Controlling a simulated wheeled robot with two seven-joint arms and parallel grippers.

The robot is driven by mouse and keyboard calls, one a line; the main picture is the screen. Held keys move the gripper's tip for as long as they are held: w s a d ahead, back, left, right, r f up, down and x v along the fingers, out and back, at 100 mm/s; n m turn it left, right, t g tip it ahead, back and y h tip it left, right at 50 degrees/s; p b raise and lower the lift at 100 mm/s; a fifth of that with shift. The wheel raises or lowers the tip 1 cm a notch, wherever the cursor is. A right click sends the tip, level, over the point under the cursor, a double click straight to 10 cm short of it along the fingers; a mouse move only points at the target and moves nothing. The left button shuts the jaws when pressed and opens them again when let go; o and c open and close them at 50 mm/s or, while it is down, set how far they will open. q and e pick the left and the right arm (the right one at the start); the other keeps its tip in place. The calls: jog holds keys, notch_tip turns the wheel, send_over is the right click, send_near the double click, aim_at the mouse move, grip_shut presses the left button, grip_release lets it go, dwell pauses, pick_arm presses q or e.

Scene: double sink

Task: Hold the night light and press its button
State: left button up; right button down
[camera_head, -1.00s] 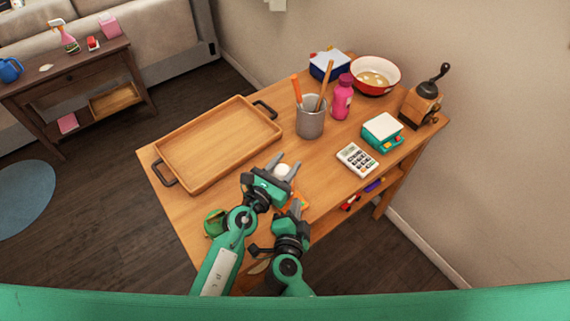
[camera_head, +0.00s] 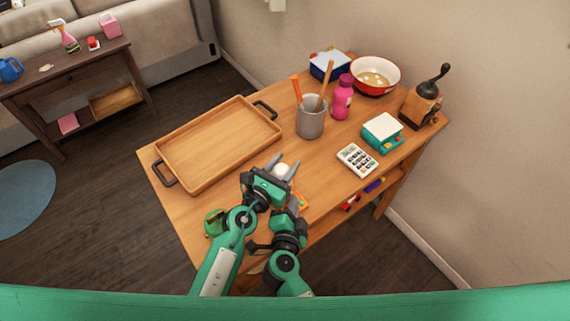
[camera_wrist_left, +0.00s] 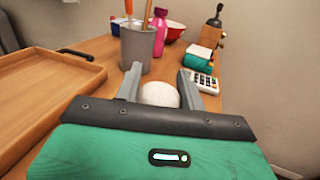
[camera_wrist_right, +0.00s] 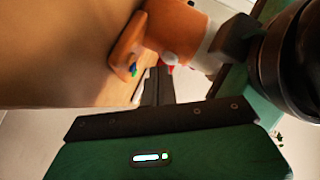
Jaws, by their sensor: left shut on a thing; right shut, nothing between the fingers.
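The night light shows as a round white part (camera_head: 281,169) between the fingers of my left gripper (camera_head: 285,162), above the front part of the wooden table. In the left wrist view its white dome (camera_wrist_left: 160,95) sits between the two grey fingers; its lower part is hidden. My right gripper (camera_head: 293,205) is shut and empty, just below and right of the left one. In the right wrist view an orange and white body (camera_wrist_right: 175,30) is close beyond the shut fingers (camera_wrist_right: 156,85). I cannot see the button or tell whether the fingertips touch anything.
A wooden tray (camera_head: 215,140) lies at left. A grey utensil cup (camera_head: 310,122), pink bottle (camera_head: 342,98), red bowl (camera_head: 375,78), calculator (camera_head: 357,160), green-based scale (camera_head: 382,132) and coffee grinder (camera_head: 421,103) stand beyond. A small green thing (camera_head: 213,222) is by my left forearm.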

jog(key=shift+w+a, duration=0.25)
jog(key=shift+w, duration=0.3)
dwell(0.5)
jog(key=shift+s+d, duration=0.1)
jog(key=shift+s+d+r, duration=0.3)
jog(key=shift+s+d, duration=0.15)
jog(key=shift+s, duration=0.05)
jog(key=s+d, duration=0.3)
jog(key=s, duration=0.2)
jog(key=shift+s, duration=0.15)
dwell(0.4)
jog(key=shift+d+f, duration=0.1)
jog(key=shift+d, duration=0.05)
dwell(1.9)
jog(key=s, duration=0.1)
jog(key=s+d, duration=0.1)
jog(key=s, duration=0.1)
jog(key=shift+s+d+f, duration=0.15)
jog(key=shift+d, duration=0.15)
